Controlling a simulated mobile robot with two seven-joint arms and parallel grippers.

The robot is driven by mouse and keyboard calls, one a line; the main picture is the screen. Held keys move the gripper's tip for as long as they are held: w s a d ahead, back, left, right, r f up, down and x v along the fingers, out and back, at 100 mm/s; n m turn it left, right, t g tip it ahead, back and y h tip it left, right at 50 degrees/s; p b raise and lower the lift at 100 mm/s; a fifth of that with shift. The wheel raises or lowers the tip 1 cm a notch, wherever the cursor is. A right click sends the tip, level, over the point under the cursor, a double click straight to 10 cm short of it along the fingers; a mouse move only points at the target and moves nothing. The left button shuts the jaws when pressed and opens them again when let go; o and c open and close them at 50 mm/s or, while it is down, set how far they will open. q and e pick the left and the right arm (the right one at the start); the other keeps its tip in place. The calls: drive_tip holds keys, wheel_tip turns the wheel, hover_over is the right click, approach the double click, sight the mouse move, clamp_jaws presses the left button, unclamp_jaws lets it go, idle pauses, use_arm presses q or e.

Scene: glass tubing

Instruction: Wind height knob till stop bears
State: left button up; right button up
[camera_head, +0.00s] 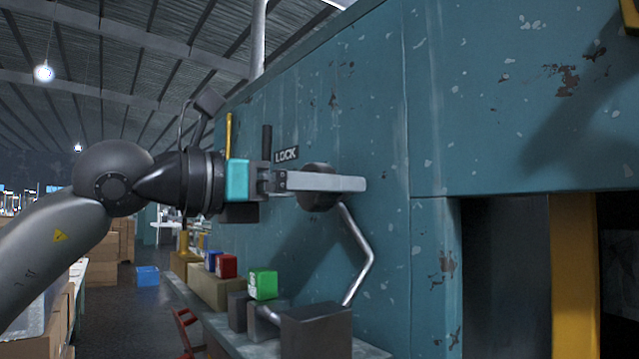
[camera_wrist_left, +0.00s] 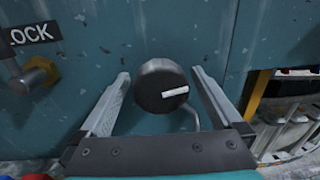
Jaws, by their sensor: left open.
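The height knob (camera_wrist_left: 161,86) is a round black knob with a white mark on its face, on the teal machine wall. In the left wrist view it lies between the two fingers of my left gripper (camera_wrist_left: 160,84), which are open, with a gap on each side. In the head view the knob (camera_head: 317,188) is partly hidden behind the fingers of my left gripper (camera_head: 345,183). I cannot tell how far the fingertips reach over the knob. No stop can be made out. My right gripper is in neither view.
A LOCK label (camera_head: 286,154) and a black lever (camera_head: 267,143) are left of the knob. A bent metal pipe (camera_head: 366,262) runs below it. A ledge (camera_head: 215,325) holds a green block (camera_head: 262,284), a red block (camera_head: 227,266) and grey boxes. The machine's opening is at right.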

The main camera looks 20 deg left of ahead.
use_arm(q)
drive_tip(key=c, duration=1.3)
drive_tip(key=shift+m, duration=0.4)
drive_tip(key=m, duration=0.2)
drive_tip(key=shift+m+b, duration=0.35)
drive_tip(key=shift+m, duration=0.05)
drive_tip(key=shift+m+y, duration=0.3)
drive_tip(key=shift+m, duration=1.7)
drive_tip(key=o, duration=1.3)
